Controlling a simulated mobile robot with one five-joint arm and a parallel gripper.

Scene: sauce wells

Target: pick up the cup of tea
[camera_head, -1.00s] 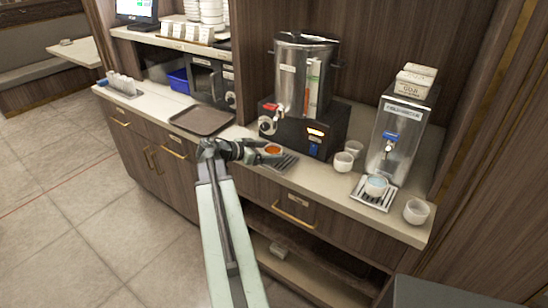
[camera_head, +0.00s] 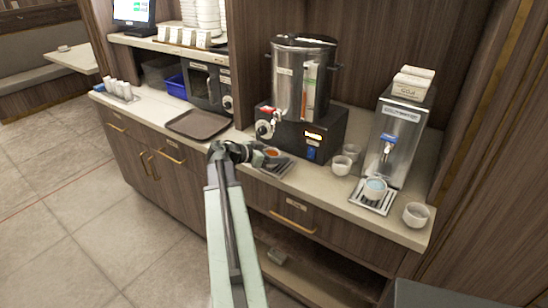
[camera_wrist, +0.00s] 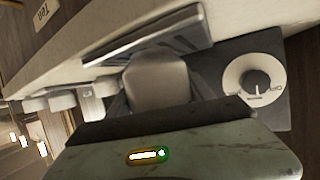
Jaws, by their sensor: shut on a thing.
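The cup of tea (camera_head: 272,153) is a small pale cup with orange-brown tea in it. In the head view it is by the drip tray below the large metal urn, partly hidden by my gripper (camera_head: 254,153). My gripper reaches it from the left and is shut on it. In the wrist view the cup (camera_wrist: 160,82) shows as a grey-beige rounded shape just beyond my gripper's body. The fingertips are hard to make out there. I cannot tell whether the cup still touches the tray.
The urn (camera_head: 301,75) stands behind the cup on a dark base with a dial. A brown tray (camera_head: 198,124) lies to the left. Empty cups (camera_head: 341,165) stand to the right. A water dispenser (camera_head: 394,140) has a cup (camera_head: 375,187) on its drip tray (camera_head: 365,201).

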